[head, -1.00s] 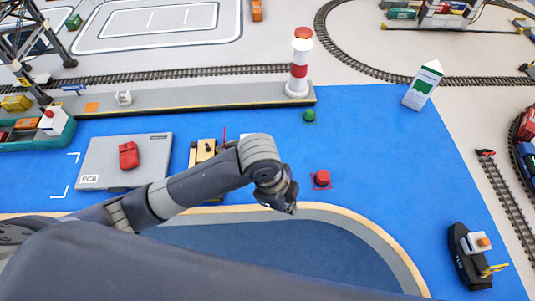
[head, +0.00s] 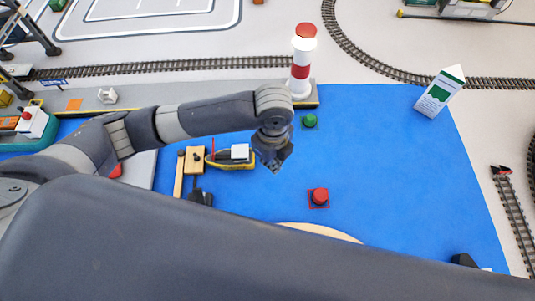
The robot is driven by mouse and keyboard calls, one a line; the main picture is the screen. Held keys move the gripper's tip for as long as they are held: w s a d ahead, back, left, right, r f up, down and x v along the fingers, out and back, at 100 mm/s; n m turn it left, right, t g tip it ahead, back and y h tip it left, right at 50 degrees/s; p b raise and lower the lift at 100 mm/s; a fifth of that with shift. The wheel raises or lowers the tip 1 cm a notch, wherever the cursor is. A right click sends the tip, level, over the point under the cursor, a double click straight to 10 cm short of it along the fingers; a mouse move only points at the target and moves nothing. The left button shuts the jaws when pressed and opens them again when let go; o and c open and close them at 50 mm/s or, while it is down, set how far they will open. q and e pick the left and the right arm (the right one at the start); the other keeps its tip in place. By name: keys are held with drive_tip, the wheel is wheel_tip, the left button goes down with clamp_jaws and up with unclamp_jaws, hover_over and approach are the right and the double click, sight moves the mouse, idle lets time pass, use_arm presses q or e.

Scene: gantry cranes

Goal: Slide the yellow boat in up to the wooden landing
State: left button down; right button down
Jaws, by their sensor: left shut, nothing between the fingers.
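The yellow boat (head: 231,164) with a white cabin and a thin red mast floats on the blue water mat, in the middle of the head view. Its left end lies close beside the wooden landing (head: 194,154); I cannot tell whether they touch. My left gripper (head: 275,168) is shut and empty, pointing down just right of the boat's right end. I cannot tell whether it touches the hull. My left arm passes above the boat in the picture.
A red buoy (head: 319,196) and a green buoy (head: 310,121) stand right of the gripper. A red and white lighthouse (head: 301,67) stands on the quay end behind. A small dark object (head: 201,198) is below the landing. Open water lies to the right, before the white-green carton (head: 439,91).

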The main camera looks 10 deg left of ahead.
sight(257, 171)
use_arm(q)
drive_tip(key=f, duration=0.6)
drive_tip(key=f+p, duration=0.1)
drive_tip(key=f, duration=0.2)
drive_tip(key=shift+s+f, duration=0.35)
drive_tip(key=shift+s, duration=0.05)
drive_tip(key=shift+w+a+r+p, duration=0.15)
drive_tip(key=shift+w+a+p, duration=0.2)
drive_tip(key=shift+a, duration=0.25)
drive_tip(key=shift+w+a+r+p, duration=0.15)
drive_tip(key=shift+w+a+p, duration=0.15)
drive_tip(key=shift+a, duration=0.25)
drive_tip(key=shift+w+a, duration=0.25)
drive_tip(key=shift+a, duration=0.3)
drive_tip(key=shift+w+f, duration=0.1)
drive_tip(key=shift+w+a+p, duration=0.25)
drive_tip(key=shift+a+p, duration=0.25)
drive_tip(key=shift+a, duration=0.05)
drive_tip(key=shift+w+a, duration=0.15)
drive_tip(key=shift+a, duration=0.05)
